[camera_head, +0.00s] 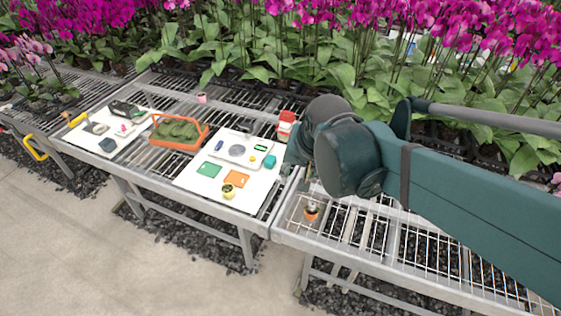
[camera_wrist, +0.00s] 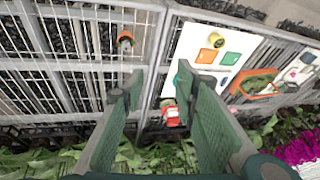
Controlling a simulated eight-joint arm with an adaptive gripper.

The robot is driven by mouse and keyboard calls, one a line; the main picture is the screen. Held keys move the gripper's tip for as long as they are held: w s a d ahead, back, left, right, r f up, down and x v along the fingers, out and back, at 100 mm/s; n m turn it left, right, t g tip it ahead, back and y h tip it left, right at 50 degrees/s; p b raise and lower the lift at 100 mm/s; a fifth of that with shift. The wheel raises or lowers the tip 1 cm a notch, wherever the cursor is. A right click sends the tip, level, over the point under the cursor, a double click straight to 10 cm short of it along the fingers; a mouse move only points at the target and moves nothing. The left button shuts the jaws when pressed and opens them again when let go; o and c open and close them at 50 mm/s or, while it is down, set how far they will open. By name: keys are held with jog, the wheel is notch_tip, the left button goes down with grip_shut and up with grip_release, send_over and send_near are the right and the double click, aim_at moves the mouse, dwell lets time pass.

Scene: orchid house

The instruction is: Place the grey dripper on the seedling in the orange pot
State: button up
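The orange pot (camera_head: 311,212) with a small seedling stands on the wire bench, right of the bench joint in the head view. In the wrist view the orange pot (camera_wrist: 125,38) is beyond the left finger. My gripper (camera_wrist: 153,84) is open and empty, its two fingers apart above the bench; in the head view it is largely hidden by my arm. I cannot surely pick out the grey dripper. A small grey item (camera_head: 96,128) lies on the left white board, too small to identify.
A white board (camera_head: 212,185) holds a scale, green and orange cards, a yellow pot (camera_head: 229,192) and a teal block. A red-and-white item (camera_head: 286,126) stands behind it. An orange tray (camera_head: 198,143) of moss sits left. Orchids crowd the back.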

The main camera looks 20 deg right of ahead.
jog(key=s+a+r+n+t, duration=0.2)
jog(key=s+a+r+n, duration=0.1)
jog(key=n, duration=0.4)
jog(key=shift+s+a+r, duration=0.35)
jog(key=shift+a+r, duration=0.05)
jog(key=shift+a, duration=0.05)
dwell(1.0)
